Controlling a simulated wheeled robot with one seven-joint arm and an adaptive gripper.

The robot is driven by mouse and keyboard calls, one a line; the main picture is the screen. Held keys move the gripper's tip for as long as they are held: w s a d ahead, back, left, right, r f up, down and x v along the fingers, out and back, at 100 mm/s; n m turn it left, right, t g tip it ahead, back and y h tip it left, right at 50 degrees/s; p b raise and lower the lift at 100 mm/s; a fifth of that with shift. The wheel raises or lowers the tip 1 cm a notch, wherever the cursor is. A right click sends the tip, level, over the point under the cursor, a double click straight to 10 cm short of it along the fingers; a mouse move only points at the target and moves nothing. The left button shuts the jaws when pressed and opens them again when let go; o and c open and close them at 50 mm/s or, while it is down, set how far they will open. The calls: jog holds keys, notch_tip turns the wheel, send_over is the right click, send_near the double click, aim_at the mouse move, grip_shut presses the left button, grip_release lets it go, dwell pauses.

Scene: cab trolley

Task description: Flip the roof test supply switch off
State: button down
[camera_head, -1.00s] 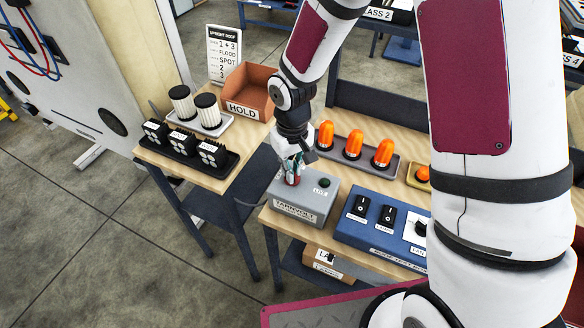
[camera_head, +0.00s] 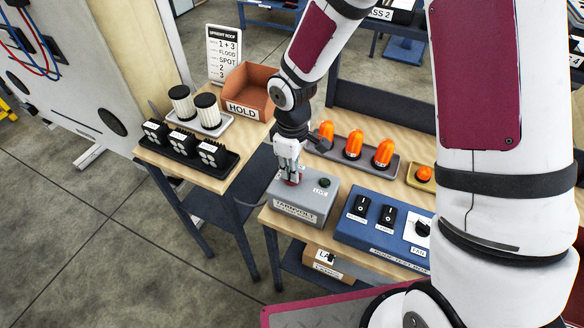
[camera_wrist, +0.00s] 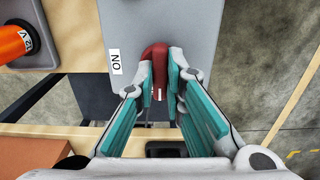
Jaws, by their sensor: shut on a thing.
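A grey supply box (camera_head: 301,213) with a label on its front stands on the wooden bench. My gripper (camera_head: 291,176) is above its left part, and its fingers are around a red switch lever. In the wrist view the red lever (camera_wrist: 155,55) sits between the fingertips of my gripper (camera_wrist: 160,78), which are shut on it. An ON label (camera_wrist: 115,62) is on the box to the left of the lever. A dark green lamp (camera_head: 325,183) is on the box top, right of the lever. The lever's base is partly hidden by the fingers.
A blue box (camera_head: 385,240) with black switches stands close to the right. Orange lamps (camera_head: 353,141) stand in a grey tray behind. A brown HOLD bin (camera_head: 245,92) and a black tray of lamps (camera_head: 185,150) are on the left bench. A gap separates the benches.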

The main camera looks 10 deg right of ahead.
dwell(0.4)
jog(key=c, duration=1.7)
grip_release()
jog(key=shift+o, duration=0.2)
notch_tip(320, 180, up, 12)
jog(key=shift+r, duration=0.1)
jog(key=s+d+r+m+t+h, duration=0.1)
jog(key=s+d+r+m, duration=0.25)
jog(key=r, duration=0.25)
jog(key=s+d+r+m+t, duration=0.2)
jog(key=s+d+r, duration=0.1)
jog(key=d+r, duration=0.3)
jog(key=s+d+r+m+t, duration=0.1)
jog(key=s+r+m, duration=0.2)
jog(key=s, duration=0.2)
jog(key=s+d+r+m+t+y, duration=0.1)
jog(key=s+r+m, duration=0.2)
jog(key=s, duration=0.3)
jog(key=shift+d+t+b, duration=0.2)
jog(key=shift+t+b, duration=0.1)
jog(key=shift+b, duration=0.1)
